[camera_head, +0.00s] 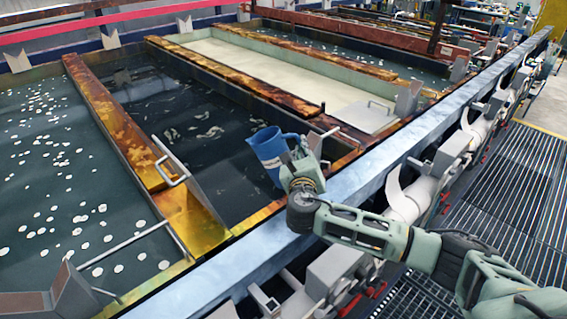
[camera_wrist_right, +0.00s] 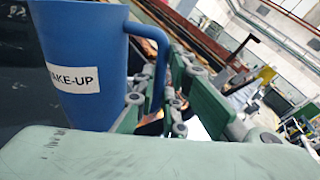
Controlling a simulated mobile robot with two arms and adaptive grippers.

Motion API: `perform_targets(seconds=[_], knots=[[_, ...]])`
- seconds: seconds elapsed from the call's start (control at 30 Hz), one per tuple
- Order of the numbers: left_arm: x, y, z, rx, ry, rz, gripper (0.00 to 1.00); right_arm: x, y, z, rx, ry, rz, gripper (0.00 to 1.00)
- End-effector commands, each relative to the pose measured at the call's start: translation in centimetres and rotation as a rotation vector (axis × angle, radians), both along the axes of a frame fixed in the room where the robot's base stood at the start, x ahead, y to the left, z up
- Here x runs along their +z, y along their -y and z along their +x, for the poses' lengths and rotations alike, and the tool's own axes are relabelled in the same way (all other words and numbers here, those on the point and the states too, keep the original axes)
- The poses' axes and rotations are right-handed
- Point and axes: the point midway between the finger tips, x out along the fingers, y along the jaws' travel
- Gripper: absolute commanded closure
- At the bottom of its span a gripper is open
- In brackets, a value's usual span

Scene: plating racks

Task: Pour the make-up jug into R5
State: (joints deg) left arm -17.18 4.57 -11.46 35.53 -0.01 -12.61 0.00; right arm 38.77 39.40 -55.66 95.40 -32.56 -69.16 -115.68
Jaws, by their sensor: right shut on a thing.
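The blue make-up jug (camera_head: 268,152) is held over the dark tank (camera_head: 190,118) in the head view, slightly tilted. In the right wrist view the jug (camera_wrist_right: 85,50) shows a white label reading "AKE-UP", its first letter cut off. My right gripper (camera_head: 300,165) is shut on the jug's handle; its fingers (camera_wrist_right: 160,95) also show in the right wrist view. No stream of liquid shows from the jug. I cannot read any tank label, so I cannot tell which tank is R5. My left gripper is not in view.
A tank with floating white discs (camera_head: 70,190) lies to the left, and a pale cream tank (camera_head: 270,72) lies behind. Stained dividers (camera_head: 125,135) separate tanks. A blue-grey rail (camera_head: 390,160) runs along the front, with valves and a grating walkway (camera_head: 500,190) on the right.

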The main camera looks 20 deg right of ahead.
Motion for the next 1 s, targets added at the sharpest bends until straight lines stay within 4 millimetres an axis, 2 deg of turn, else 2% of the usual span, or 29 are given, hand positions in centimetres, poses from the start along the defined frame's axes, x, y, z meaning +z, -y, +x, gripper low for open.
perform_targets(seconds=[0.13, 0.57, 1.0], knots=[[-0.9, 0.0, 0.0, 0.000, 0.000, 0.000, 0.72, -0.5, 0.1, 0.0, 0.000, 0.027, 0.037, 1.00], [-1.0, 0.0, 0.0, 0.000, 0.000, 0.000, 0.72, -0.4, 0.1, 0.0, 0.000, 0.039, 0.055, 1.00], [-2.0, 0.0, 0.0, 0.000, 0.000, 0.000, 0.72, -1.2, -0.1, 0.1, 0.001, 0.079, 0.113, 1.00]])
